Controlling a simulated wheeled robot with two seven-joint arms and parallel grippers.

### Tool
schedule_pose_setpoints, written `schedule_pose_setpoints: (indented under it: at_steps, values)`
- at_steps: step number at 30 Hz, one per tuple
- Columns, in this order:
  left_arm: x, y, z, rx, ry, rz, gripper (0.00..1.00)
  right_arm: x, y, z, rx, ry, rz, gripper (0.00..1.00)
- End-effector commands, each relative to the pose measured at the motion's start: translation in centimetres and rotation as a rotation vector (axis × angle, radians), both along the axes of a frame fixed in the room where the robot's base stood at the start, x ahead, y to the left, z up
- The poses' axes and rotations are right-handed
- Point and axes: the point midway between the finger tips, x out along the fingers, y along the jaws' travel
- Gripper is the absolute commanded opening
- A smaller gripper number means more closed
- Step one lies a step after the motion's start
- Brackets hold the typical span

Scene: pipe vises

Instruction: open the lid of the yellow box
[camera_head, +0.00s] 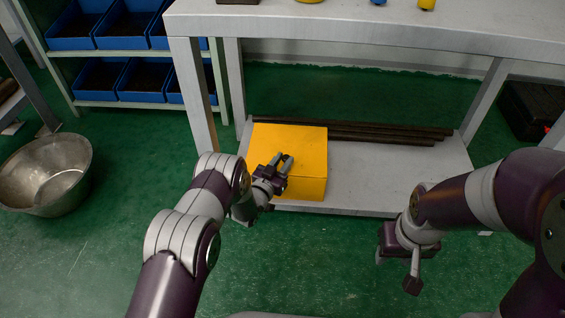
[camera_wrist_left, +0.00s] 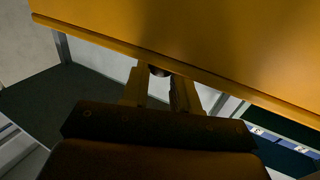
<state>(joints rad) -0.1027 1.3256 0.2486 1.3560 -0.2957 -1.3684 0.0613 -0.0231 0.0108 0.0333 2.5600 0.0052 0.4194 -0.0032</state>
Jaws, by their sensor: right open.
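The yellow box (camera_head: 290,145) stands on the low grey shelf under the workbench, and its flat lid looks shut. My left gripper (camera_head: 283,162) is at the front side of the box, its fingers pointing at it. In the left wrist view the yellow surface with its lip (camera_wrist_left: 190,68) fills the top. The two left fingers (camera_wrist_left: 160,88) are apart there, with a small dark round part (camera_wrist_left: 158,71) at the lip, between and beyond their tips. I cannot tell whether they touch it. My right gripper (camera_head: 397,270) is open and empty, low over the floor at right.
Dark pipes (camera_head: 380,133) lie on the shelf behind and right of the box. The workbench top (camera_head: 400,28) overhangs at the back, with legs on both sides. A metal basin (camera_head: 45,175) stands at left, near a rack with blue bins (camera_head: 75,28).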

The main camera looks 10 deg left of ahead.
Motion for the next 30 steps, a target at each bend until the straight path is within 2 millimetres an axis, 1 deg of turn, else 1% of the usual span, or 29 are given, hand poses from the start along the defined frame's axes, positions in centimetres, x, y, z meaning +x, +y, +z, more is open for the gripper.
schedule_pose_setpoints:
  at_steps: [5,8,11,14,18,21,25,30]
  values:
    - [0.0,0.0,0.1,0.000,0.003,-0.001,0.00,0.0,0.0,0.2,0.000,0.000,0.000,0.43]
    - [0.0,0.0,0.7,-0.001,0.017,-0.001,0.00,0.0,0.0,0.8,0.000,0.000,0.000,0.43]
    - [0.2,0.0,1.9,0.000,0.049,-0.001,0.00,0.0,0.0,2.2,0.000,0.000,0.000,0.43]
    - [0.5,0.0,3.3,0.000,0.103,-0.001,0.00,0.0,0.0,3.9,0.000,0.000,0.000,0.43]
    - [1.2,0.0,5.5,0.000,0.201,0.000,0.00,0.0,0.0,6.6,0.000,0.000,0.000,0.43]
    - [1.8,0.0,6.8,0.002,0.279,0.000,0.00,0.0,0.0,8.2,0.000,0.000,0.000,0.43]
    - [2.8,0.0,8.3,0.001,0.373,0.000,0.00,0.0,0.0,9.7,0.000,0.000,0.000,0.43]
    - [4.1,0.0,9.9,0.002,0.479,0.001,0.00,0.0,0.0,10.8,0.000,0.000,0.000,0.43]
